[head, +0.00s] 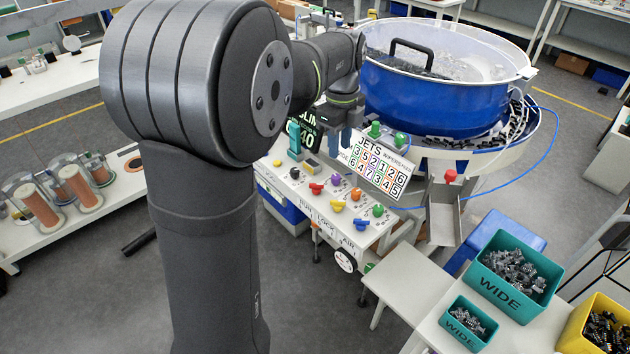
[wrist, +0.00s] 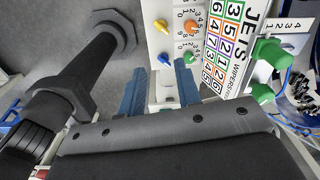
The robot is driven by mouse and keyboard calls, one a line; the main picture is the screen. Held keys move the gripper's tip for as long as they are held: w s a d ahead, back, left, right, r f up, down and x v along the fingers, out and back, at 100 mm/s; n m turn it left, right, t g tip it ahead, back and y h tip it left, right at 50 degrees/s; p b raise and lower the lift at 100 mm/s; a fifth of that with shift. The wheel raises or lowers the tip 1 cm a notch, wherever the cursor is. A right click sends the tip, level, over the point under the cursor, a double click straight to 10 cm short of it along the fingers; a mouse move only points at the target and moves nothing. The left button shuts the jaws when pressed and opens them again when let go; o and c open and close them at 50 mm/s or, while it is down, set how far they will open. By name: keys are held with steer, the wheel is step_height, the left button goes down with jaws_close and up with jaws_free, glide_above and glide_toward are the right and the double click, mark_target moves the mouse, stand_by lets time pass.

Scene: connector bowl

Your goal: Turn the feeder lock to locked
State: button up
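The feeder's control panel (head: 320,213) carries several coloured knobs, and lettering on its front edge seems to include LOCK. Which knob is the feeder lock, and its setting, I cannot tell for sure. A yellow knob (head: 338,206) and a blue knob (head: 361,224) sit near the front edge. The wrist view shows a yellow knob (wrist: 161,25), an orange knob (wrist: 190,28), a blue knob (wrist: 164,60) and a green knob (wrist: 189,58). My gripper (head: 340,138) is above the panel's back part. Its blue fingers (wrist: 159,76) are apart, with nothing held between them.
A blue bowl feeder (head: 435,100) stands behind the panel. A JETS number board (head: 378,168) and green posts (head: 375,130) rise close to my gripper's right. Teal WIDE bins (head: 485,288) stand at lower right. Free air lies above the panel's front.

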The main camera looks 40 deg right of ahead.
mark_target(335, 201)
steer(key=w+a+f+m+g+h, duration=0.1)
steer(key=w+a+m+g+h, duration=0.15)
steer(key=m, duration=1.25)
steer(key=w+a+f+m+g+h, duration=0.1)
steer(key=w+a+m, duration=0.2)
steer(key=m, duration=1.1)
steer(key=shift+t, duration=0.25)
steer(key=x, duration=1.7)
steer(key=shift+s+a, duration=0.1)
